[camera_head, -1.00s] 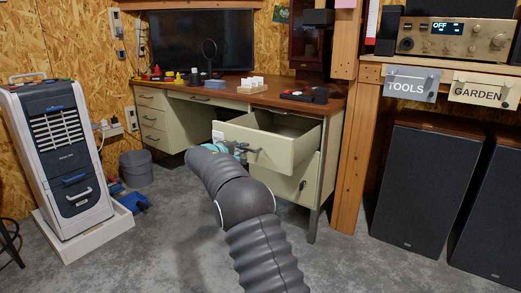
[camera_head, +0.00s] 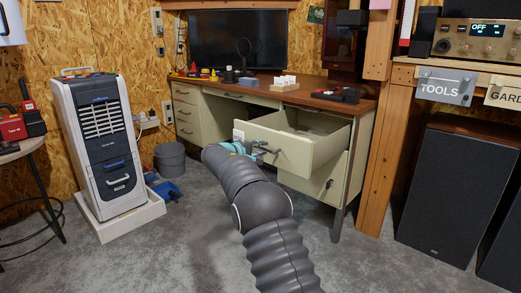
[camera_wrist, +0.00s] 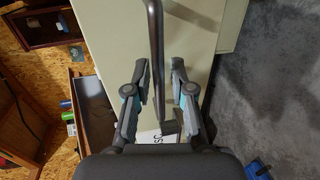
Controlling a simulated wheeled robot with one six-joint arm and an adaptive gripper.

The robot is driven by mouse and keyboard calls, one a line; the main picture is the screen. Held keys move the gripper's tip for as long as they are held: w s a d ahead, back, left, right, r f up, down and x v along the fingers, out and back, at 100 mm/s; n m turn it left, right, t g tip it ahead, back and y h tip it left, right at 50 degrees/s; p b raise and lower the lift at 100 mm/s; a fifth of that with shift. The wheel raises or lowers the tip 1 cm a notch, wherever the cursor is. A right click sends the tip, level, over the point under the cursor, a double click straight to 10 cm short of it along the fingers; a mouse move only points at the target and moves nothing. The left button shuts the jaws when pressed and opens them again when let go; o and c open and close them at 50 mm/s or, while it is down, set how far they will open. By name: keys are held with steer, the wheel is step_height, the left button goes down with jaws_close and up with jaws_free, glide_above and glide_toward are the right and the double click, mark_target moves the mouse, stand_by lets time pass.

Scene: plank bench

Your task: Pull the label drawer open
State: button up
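The label drawer (camera_head: 285,150) is the cream top drawer on the right side of the desk. It stands well out, and its inside shows from above. A white label (camera_head: 239,135) is on its front; part of it, with dark letters, shows in the wrist view (camera_wrist: 158,137). My gripper (camera_wrist: 162,68) is at the drawer front, with one finger on each side of the dark bar handle (camera_wrist: 155,35). The fingers are apart, with a gap visible beside the bar. In the head view my arm partly hides the drawer front.
The lower drawer (camera_head: 325,182) of that pedestal is shut. A wooden post (camera_head: 384,165) and a black speaker (camera_head: 450,200) stand to the right. A grey bin (camera_head: 170,160) and a white-and-grey cooler (camera_head: 105,145) stand to the left. Floor around my arm is clear.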

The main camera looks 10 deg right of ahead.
steer(key=shift+d, duration=0.2)
steer(key=v, duration=1.2)
steer(key=shift+a, duration=0.1)
